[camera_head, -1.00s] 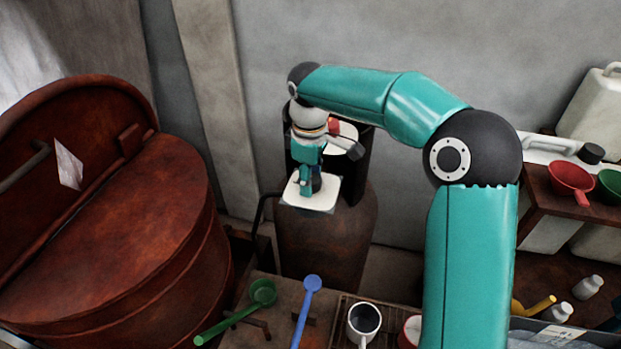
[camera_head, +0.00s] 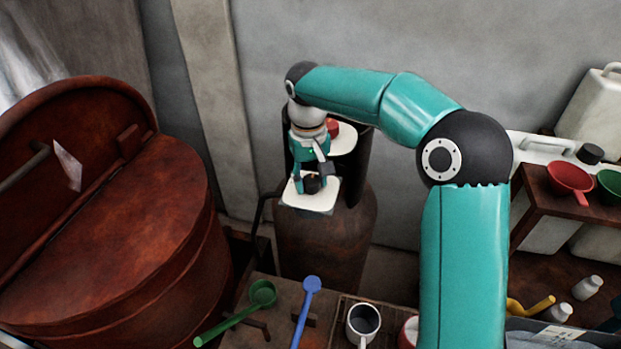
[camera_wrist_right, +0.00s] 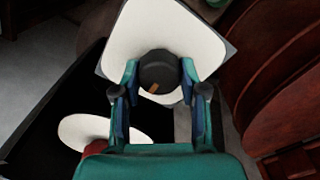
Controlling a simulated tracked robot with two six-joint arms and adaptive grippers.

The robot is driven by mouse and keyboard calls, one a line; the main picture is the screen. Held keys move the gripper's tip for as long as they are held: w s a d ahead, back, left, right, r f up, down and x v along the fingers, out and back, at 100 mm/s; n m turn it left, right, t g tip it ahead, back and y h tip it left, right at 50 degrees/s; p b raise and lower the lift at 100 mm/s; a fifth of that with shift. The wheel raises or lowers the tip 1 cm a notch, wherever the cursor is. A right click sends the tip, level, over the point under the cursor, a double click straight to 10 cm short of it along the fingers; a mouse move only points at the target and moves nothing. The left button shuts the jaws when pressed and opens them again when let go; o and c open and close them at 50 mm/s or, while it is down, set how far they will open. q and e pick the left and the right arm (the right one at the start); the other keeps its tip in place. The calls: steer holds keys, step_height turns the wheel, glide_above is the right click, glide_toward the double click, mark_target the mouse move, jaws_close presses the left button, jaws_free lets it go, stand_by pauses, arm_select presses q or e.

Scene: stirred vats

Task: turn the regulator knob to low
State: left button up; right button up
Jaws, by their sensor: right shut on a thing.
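The regulator knob (camera_wrist_right: 160,72) is a dark round knob with an orange-brown pointer mark, on a white plate (camera_wrist_right: 190,28). In the wrist view the pointer mark points down and slightly left. It also shows in the head view (camera_head: 311,184). My left gripper is not in view.
A red knob (camera_head: 333,127) on another white plate is behind my gripper. A large rusty vat (camera_head: 120,250) stands at left. A bench with a green ladle (camera_head: 262,293), a blue ladle (camera_head: 312,284) and a mug (camera_head: 363,322) is in front.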

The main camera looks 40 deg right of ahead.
mark_target(309, 178)
steer(key=shift+r+m, duration=0.1)
steer(key=shift+m, duration=0.3)
steer(key=o, duration=1.1)
steer(key=shift+o, duration=0.2)
step_height(309, 178, up, 12)
steer(key=shift+a, duration=0.15)
steer(key=shift+f, duration=0.2)
